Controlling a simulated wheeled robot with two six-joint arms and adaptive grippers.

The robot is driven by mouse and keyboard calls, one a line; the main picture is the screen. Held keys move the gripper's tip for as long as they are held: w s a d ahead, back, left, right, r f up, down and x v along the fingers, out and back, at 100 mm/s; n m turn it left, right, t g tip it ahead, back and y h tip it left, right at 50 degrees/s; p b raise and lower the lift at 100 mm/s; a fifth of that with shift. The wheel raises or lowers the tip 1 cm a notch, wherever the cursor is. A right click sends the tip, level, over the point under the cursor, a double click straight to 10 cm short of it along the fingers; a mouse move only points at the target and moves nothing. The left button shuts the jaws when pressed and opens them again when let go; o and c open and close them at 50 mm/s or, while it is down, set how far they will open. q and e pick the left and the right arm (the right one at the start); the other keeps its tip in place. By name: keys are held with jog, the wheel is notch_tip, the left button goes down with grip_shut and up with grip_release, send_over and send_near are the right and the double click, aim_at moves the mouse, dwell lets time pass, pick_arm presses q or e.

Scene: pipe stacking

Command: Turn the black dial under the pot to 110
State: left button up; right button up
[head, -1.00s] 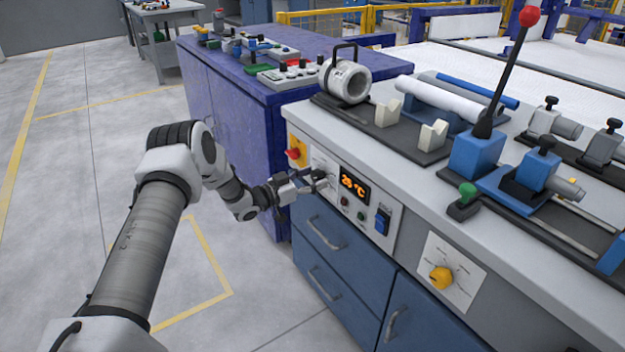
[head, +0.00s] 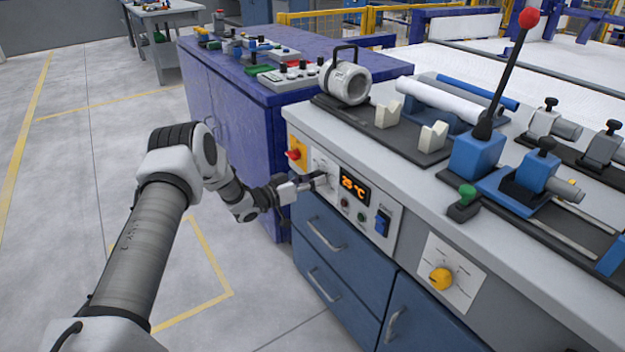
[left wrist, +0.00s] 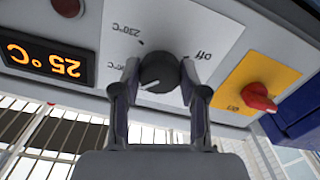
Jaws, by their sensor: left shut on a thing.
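The black dial (left wrist: 159,73) sits on a white plate on the front panel, below the white ring-shaped pot with a black handle (head: 346,80). In the left wrist view the plate is upside down, with "off" and "230°C" marks readable and another mark partly hidden. My left gripper (left wrist: 160,80) has one finger on each side of the dial and is shut on it. In the head view my left gripper (head: 318,181) is at the panel and hides the dial. The orange display (head: 355,188) reads 25 °C; it also shows in the left wrist view (left wrist: 45,62). My right gripper is not in view.
A red switch on a yellow plate (head: 296,153) is left of the dial. A blue rocker switch (head: 382,222) and a yellow knob (head: 441,279) are to the right. Drawers (head: 325,235) lie below. The floor at left is clear.

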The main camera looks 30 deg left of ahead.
pick_arm(q)
jog(key=n, duration=2)
jog(key=shift+w+r, duration=0.1)
jog(key=shift+r, duration=0.05)
jog(key=shift+n, duration=0.3)
jog(key=o, duration=1)
jog(key=shift+o, duration=0.7)
